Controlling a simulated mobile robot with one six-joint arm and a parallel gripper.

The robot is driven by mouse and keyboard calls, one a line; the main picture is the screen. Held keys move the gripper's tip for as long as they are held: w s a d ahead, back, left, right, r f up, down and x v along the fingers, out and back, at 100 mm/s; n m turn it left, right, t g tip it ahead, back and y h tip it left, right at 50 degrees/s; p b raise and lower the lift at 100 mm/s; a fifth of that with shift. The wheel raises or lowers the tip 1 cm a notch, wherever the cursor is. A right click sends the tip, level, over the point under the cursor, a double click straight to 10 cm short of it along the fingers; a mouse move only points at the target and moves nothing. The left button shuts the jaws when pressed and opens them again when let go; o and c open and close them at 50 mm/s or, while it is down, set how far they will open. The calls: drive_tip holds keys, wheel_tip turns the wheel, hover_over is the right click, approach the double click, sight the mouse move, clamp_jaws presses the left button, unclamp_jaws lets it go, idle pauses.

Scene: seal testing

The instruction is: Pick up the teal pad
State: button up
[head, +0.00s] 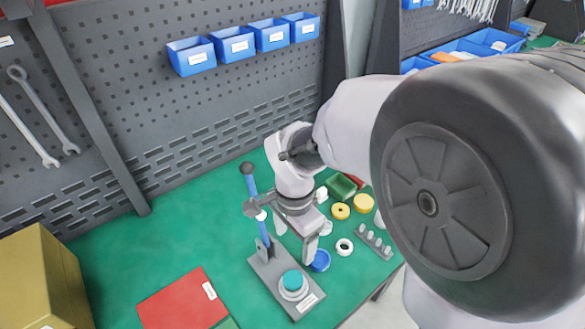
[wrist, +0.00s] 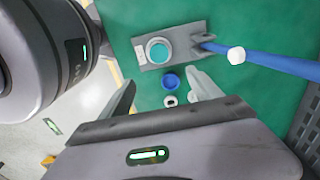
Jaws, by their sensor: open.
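The teal pad (head: 292,280) is a round disc on a pale round seat on the grey base plate (head: 265,272) of a small lever press with a blue handle (head: 263,232). In the wrist view the pad (wrist: 159,51) is in plain sight, beyond my fingertips and slightly left of the middle between them. My gripper (head: 296,243) is open and empty, pointing down above the bench beside the press. In the wrist view my gripper's two fingers (wrist: 163,90) stand apart, with a blue round part (wrist: 170,81) and a white ring (wrist: 170,101) seen between them.
The green bench also holds yellow round parts (head: 363,203), a grey peg holder (head: 374,242) and a green tray (head: 342,186) on the right. A red folder (head: 183,303) and a cardboard box (head: 42,280) are at left. The press's lever stands up near my gripper.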

sight(293, 278)
drive_tip(key=f+b, duration=0.3)
drive_tip(key=f, duration=0.5)
drive_tip(key=f+b, duration=0.4)
drive_tip(key=f, duration=0.5)
drive_tip(key=shift+s+a+f+b, duration=0.1)
drive_tip(key=shift+s+a+b, duration=0.1)
drive_tip(key=shift+b, duration=0.1)
drive_tip(key=shift+d, duration=0.1)
drive_tip(key=c, duration=1.4)
drive_tip(key=shift+r, duration=0.2)
